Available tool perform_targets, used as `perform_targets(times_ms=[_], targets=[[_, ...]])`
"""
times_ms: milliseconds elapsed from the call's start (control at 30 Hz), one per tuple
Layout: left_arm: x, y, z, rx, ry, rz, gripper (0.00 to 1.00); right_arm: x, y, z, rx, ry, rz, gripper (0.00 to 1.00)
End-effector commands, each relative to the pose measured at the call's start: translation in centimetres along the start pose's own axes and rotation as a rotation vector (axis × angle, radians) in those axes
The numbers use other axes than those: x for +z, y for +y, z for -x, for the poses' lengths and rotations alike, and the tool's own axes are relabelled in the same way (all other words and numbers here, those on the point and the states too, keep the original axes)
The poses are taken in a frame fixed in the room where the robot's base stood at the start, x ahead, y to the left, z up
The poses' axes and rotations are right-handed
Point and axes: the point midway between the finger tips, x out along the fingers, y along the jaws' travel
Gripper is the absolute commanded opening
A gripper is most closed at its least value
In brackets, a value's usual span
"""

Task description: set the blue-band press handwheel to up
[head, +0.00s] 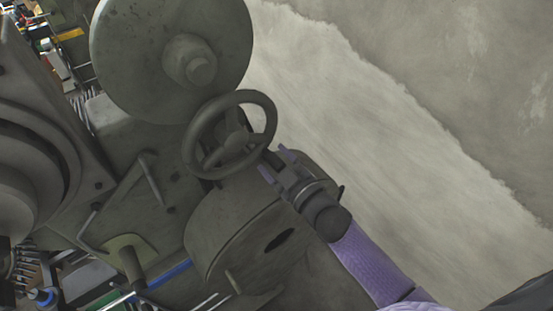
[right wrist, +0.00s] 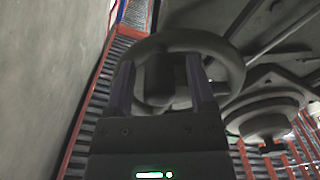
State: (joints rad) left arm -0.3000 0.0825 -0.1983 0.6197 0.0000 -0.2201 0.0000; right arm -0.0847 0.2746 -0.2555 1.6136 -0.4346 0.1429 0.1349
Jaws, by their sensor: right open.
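The dark grey handwheel (head: 188,150) is on the press, below a large round disc. A blue band (head: 170,274) shows low on the machine. My right gripper (head: 274,162) comes from the lower right and is at the wheel's lower right edge. In the right wrist view the handwheel rim (right wrist: 222,52) lies beyond and across the open fingers (right wrist: 160,64). A dark rounded part of the wheel (right wrist: 158,84) shows between them, with gaps on both sides. I cannot tell whether the fingers touch the wheel, or read its setting. My left gripper is not in view.
The large disc (head: 140,60) stands just above the wheel and a rounded housing (head: 215,235) below it. A lever (head: 152,180) is to the left. Tools and shelving crowd the left edge. Bare floor (head: 370,110) is open at right.

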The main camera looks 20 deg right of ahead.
Motion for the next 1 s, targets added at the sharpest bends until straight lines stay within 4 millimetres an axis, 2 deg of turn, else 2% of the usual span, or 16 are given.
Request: perform_targets(times_ms=[233,500,567,1000], targets=[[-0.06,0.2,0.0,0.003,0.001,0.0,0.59,0.03,-0.03,-0.08,-0.001,-0.001,0.0,0.68],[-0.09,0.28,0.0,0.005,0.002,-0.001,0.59,0.03,-0.03,-0.06,0.0,-0.001,0.0,0.11],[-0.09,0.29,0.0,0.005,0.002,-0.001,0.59,0.03,-0.03,-0.05,0.0,-0.001,0.0,0.0],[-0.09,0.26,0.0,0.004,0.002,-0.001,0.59,0.03,-0.03,-0.05,0.0,-0.001,0.0,0.0]])
